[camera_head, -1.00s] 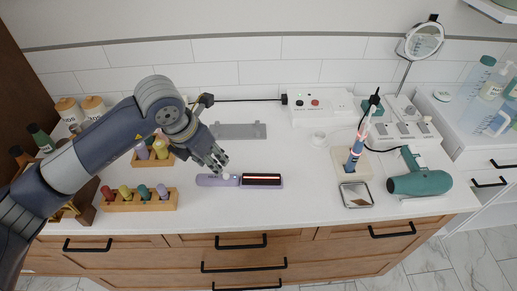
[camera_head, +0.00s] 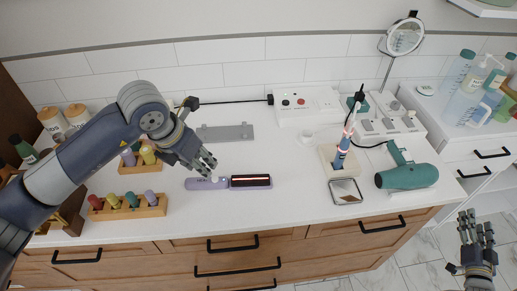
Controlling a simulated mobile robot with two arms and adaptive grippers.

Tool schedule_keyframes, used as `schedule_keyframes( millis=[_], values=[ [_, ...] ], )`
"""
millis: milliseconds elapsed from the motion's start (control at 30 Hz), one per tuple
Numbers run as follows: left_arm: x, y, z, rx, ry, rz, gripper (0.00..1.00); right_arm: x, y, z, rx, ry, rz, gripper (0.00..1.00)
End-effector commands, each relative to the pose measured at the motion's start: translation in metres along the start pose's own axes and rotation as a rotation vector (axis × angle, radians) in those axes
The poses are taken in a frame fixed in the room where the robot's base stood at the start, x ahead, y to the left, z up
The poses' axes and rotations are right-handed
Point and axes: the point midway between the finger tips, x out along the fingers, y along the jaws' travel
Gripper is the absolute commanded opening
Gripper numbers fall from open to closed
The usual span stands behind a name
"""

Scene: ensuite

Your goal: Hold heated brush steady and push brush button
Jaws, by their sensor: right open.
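The heated brush (camera_head: 250,182) lies flat on the white countertop, with a lilac handle to the left and a dark head with a red glowing strip to the right. My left gripper (camera_head: 210,170) is over the handle end, its fingers pointing down and right. The fingers hide part of the handle, and I cannot tell whether they touch it or how far apart they are. The button cannot be made out clearly. My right gripper (camera_head: 476,228) is open and empty at the lower right, beyond the counter edge above the floor.
A wooden rack (camera_head: 127,206) of colored rollers stands left of the brush, with another behind it. A grey plate (camera_head: 225,133) lies behind. To the right are a square mirror (camera_head: 345,191), an upright brush (camera_head: 343,148) and a teal hair dryer (camera_head: 408,177). Counter between brush and mirror is clear.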

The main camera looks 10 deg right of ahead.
Motion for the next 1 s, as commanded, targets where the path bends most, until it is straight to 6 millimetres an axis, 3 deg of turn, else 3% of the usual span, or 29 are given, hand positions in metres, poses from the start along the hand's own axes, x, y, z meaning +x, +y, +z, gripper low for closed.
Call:
schedule_keyframes(
  millis=[33,100,267,367,400,467,567,800,1000],
  values=[
    [0.000,0.000,0.000,0.000,0.000,0.000,0.33,0.007,0.000,-0.031,0.022,0.063,-0.025,0.58],
    [0.000,0.000,0.000,0.000,0.000,0.000,0.33,0.012,-0.002,-0.073,0.057,0.149,-0.070,0.58],
    [0.000,0.000,0.000,0.000,0.000,0.000,0.33,0.015,-0.015,-0.167,0.124,0.335,-0.203,0.58],
    [0.000,0.000,0.000,0.000,0.000,0.000,0.33,0.013,-0.036,-0.224,0.145,0.441,-0.325,0.58],
    [0.000,0.000,0.000,0.000,0.000,0.000,0.33,0.013,-0.051,-0.243,0.144,0.476,-0.388,0.58],
    [0.000,0.000,0.000,0.000,0.000,0.000,0.33,0.015,-0.081,-0.263,0.131,0.516,-0.494,0.58],
    [0.000,0.000,0.000,0.000,0.000,0.000,0.33,0.028,-0.141,-0.262,0.078,0.527,-0.642,0.58],
    [0.000,0.000,0.000,0.000,0.000,0.000,0.33,0.055,-0.278,-0.219,-0.087,0.518,-0.903,0.58],
    [0.000,0.000,0.000,0.000,0.000,0.000,0.33,0.057,-0.393,-0.185,-0.241,0.553,-1.119,0.58]
  ],
)
